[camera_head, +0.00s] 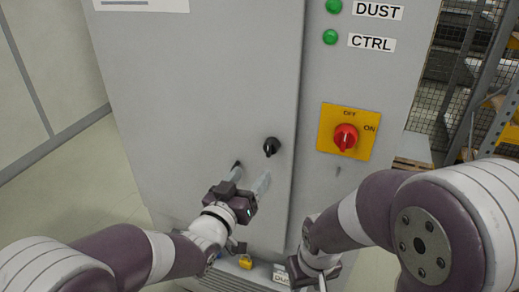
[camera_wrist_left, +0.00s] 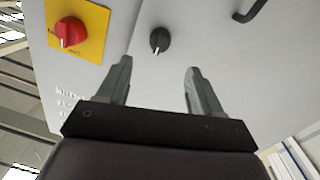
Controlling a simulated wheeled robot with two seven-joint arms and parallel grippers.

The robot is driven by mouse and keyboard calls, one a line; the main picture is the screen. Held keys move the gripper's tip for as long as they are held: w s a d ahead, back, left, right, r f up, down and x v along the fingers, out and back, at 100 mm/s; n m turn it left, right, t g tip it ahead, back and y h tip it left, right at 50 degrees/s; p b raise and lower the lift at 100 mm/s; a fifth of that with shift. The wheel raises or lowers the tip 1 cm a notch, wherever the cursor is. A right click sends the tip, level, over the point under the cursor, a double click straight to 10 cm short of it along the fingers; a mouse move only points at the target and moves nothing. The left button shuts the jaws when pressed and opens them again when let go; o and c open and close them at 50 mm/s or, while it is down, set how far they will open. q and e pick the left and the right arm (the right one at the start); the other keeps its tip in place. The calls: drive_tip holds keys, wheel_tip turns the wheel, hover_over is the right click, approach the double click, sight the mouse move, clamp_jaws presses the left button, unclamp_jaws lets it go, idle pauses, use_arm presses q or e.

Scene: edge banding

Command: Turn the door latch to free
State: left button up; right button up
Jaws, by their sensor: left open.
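The door latch is a small round black knob (camera_head: 271,147) on the grey cabinet door, near the door's right edge. In the left wrist view the latch (camera_wrist_left: 160,40) shows a pale mark at its lower edge. My left gripper (camera_head: 250,177) is open and empty, below and a little left of the latch in the head view. In the left wrist view its two fingers (camera_wrist_left: 159,68) stand apart, with the latch beyond the gap and not between them. My right gripper (camera_head: 318,272) is low in the head view, partly cut off, and its jaws are unclear.
A red rotary switch (camera_head: 345,136) on a yellow plate sits right of the latch. Green lamps (camera_head: 331,37) are above it. A black handle (camera_wrist_left: 250,11) is on the door on the latch's other side. A yellow padlock (camera_head: 246,262) shows low down. A wire fence stands at right.

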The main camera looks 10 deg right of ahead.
sight(267, 153)
use_arm(q)
drive_tip(key=p+x, duration=0.3)
drive_tip(key=x, duration=0.6)
drive_tip(key=shift+w+d, duration=0.2)
drive_tip(key=shift+w, duration=0.15)
drive_tip(key=shift+w+d, duration=0.2)
drive_tip(key=shift+f, duration=0.1)
drive_tip(key=c, duration=1.1)
